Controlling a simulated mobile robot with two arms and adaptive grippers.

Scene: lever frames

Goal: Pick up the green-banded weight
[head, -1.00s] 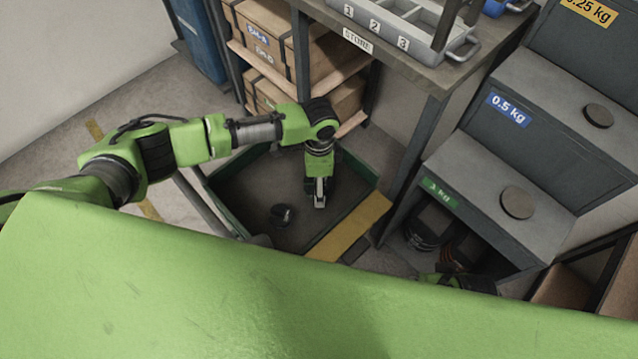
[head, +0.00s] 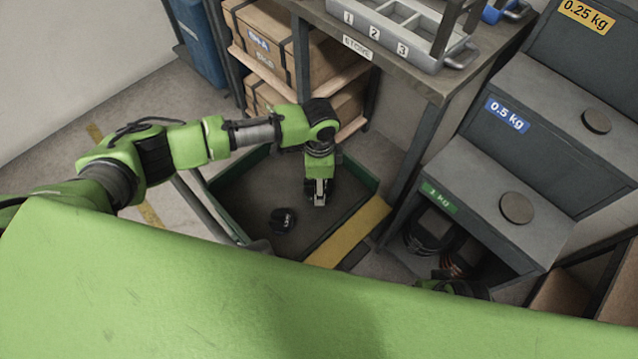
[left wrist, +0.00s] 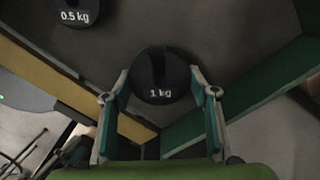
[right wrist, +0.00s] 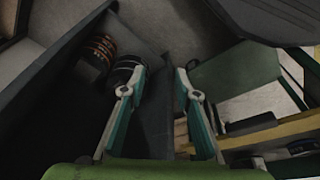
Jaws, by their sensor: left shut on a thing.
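A dark round weight marked 1 kg (left wrist: 160,78) sits between the fingers of my left gripper (head: 319,202), which is shut on it low over the green-walled tray (head: 240,195). No green band shows on the weight's visible face. In the head view my gripper mostly hides this weight. Another dark weight, marked 0.5 kg (left wrist: 75,10), lies on the tray floor and also shows in the head view (head: 283,221). My right gripper (right wrist: 160,80) is open and empty, beside a stack of dark weights (right wrist: 125,68) in a bay.
The stepped cabinet at right has a green 1 kg label (head: 440,197), a blue 0.5 kg label (head: 507,114) and a yellow 0.25 kg label (head: 586,15). Orange-banded weights (right wrist: 100,48) stand in the bay. A bench (head: 425,80) with a numbered grey tray (head: 390,40) stands behind.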

